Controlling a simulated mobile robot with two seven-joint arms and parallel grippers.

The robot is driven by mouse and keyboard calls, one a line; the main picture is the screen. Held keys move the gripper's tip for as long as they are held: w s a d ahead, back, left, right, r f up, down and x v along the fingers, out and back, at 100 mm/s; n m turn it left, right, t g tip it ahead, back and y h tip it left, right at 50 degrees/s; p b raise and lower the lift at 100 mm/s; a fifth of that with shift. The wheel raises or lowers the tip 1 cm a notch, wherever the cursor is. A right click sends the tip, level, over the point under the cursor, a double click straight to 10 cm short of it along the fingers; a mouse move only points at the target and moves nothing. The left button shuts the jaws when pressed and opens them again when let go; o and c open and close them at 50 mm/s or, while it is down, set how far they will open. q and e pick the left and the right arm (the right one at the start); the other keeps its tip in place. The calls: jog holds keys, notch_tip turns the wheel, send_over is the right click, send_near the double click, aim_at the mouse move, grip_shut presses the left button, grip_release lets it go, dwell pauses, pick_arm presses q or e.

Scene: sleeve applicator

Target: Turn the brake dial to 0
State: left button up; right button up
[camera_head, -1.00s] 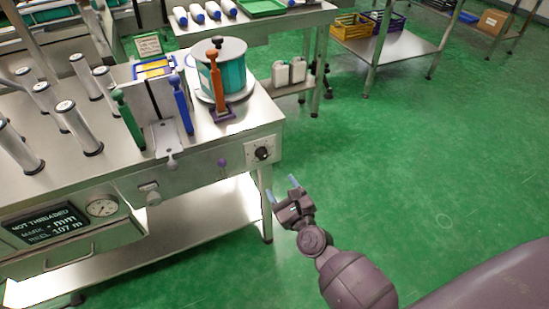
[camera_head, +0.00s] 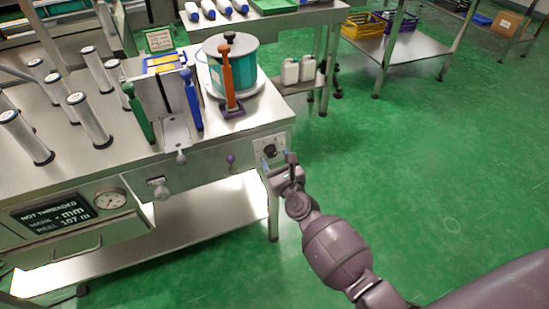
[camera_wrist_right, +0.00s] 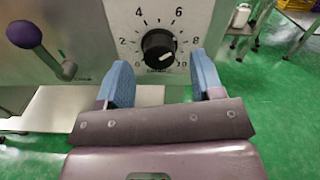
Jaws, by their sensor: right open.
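The brake dial (camera_wrist_right: 158,45) is a black round knob on a white plate with a numbered scale around it. A pale mark on the knob points to the lower right, near the 10. In the head view the dial (camera_head: 269,151) sits at the right end of the bench's front panel. My right gripper (camera_head: 278,161) is open and empty, just in front of the dial. In the right wrist view its blue fingers (camera_wrist_right: 163,78) stand apart, below and to either side of the knob, not gripping it. My left gripper is not in view.
A purple-knobbed lever (camera_wrist_right: 40,47) is left of the dial. A display (camera_head: 52,216) reads "NOT THREADED". Green floor is open to the right.

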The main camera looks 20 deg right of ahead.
jog(key=shift+w, duration=0.55)
jog(key=c, duration=0.9)
